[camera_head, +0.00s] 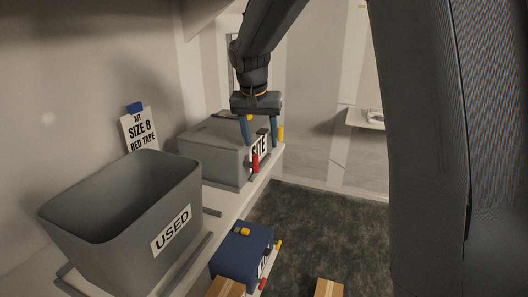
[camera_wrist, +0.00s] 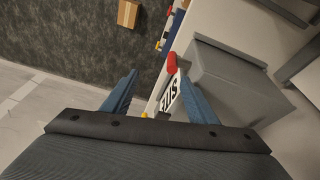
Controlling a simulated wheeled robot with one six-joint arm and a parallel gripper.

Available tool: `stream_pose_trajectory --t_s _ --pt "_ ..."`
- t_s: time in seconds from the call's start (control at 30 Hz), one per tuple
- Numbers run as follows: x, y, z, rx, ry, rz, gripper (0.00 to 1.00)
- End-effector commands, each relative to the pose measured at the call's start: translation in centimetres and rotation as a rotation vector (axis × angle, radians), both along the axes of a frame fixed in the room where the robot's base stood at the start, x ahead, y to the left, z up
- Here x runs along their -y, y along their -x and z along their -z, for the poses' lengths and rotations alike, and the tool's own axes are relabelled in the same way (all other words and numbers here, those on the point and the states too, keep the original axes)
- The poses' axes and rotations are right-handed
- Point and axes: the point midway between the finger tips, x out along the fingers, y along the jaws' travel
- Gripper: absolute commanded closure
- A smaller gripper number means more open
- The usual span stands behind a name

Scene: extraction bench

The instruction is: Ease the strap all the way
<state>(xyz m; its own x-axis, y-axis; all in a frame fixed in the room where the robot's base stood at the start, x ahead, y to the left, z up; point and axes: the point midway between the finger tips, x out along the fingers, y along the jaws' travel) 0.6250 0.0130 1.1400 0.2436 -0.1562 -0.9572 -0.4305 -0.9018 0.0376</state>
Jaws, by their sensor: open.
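A grey case (camera_head: 215,152) marked SITE stands on the shelf; it also shows in the wrist view (camera_wrist: 225,80). A red handle (camera_head: 255,162) stands at the front of the case by the shelf edge. Its red end (camera_wrist: 171,63) shows in the wrist view, close to the right-hand finger. A yellow piece (camera_head: 281,133) is at the far end of the case front. My gripper (camera_head: 261,144) points down at the front of the case, its blue fingers apart with the red handle just below them. I cannot make out the strap itself or whether a finger touches the handle.
A grey open bin (camera_head: 120,205) labelled USED stands nearer on the shelf. A sign (camera_head: 140,132) reading KIT SIZE 8 RED TAPE stands behind it. Below are a blue case (camera_head: 240,252) and cardboard boxes (camera_head: 329,289). The dark carpet (camera_head: 320,235) is mostly clear.

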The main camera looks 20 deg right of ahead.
Motion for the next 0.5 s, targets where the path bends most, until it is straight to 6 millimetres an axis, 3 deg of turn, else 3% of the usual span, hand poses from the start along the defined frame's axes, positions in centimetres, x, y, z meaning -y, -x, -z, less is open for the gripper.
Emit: stream_pose_trajectory --t_s 0.2,0.5 --pt "0.2 1.7 1.7 -0.022 -0.007 -0.038 0.47" --pt "0.1 2.3 2.1 -0.027 -0.008 -0.054 0.47"
